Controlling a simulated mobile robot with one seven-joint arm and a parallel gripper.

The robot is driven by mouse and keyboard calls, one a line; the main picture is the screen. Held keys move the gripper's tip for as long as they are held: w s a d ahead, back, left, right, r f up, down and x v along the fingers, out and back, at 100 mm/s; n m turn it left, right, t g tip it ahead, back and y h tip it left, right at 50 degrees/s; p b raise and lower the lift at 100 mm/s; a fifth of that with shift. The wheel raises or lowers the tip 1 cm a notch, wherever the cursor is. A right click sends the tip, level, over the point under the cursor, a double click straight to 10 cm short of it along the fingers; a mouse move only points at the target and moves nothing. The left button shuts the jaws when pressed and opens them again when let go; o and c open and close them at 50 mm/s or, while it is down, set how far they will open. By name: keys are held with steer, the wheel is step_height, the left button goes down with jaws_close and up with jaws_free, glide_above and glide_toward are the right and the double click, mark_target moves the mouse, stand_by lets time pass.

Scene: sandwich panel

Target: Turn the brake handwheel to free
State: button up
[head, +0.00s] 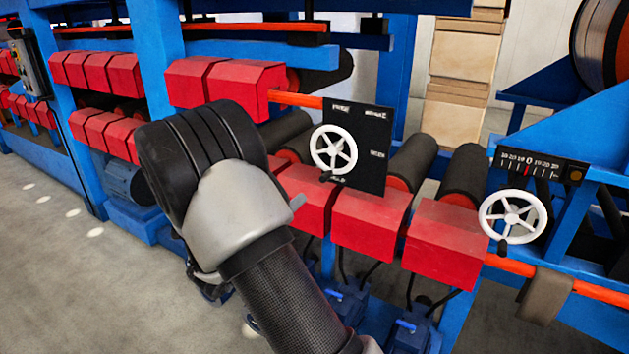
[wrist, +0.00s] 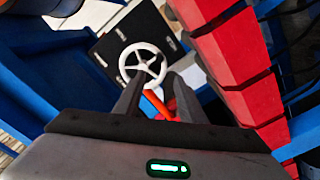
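A white spoked handwheel (head: 333,150) with a small dark handle at its lower rim is mounted on a black plate (head: 372,160) with several small white labels, too small to read. A second white handwheel (head: 512,218) is at the right, below a black scale (head: 541,168) with a red pointer near 0. I cannot read which one is the brake. In the wrist view, the plate's handwheel (wrist: 143,66) is just beyond my gripper (wrist: 155,80). Its two dark fingers are apart with nothing between them touching. In the head view my wrist hides the fingers.
Red guard blocks (head: 370,222) line the blue frame below the plate, with dark rollers (head: 412,160) behind. An orange bar (head: 296,100) meets the plate's left side; a grey cloth (head: 545,295) hangs at lower right. Grey floor (head: 60,250) at the left is clear.

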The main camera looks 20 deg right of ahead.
mark_target(322, 179)
steer(key=b+x, duration=0.1)
steer(key=x, duration=1.5)
steer(key=shift+w+d+r, duration=0.1)
steer(key=shift+w+d, duration=0.05)
steer(key=shift+d, duration=0.15)
steer(key=shift+c, duration=0.2)
jaws_close()
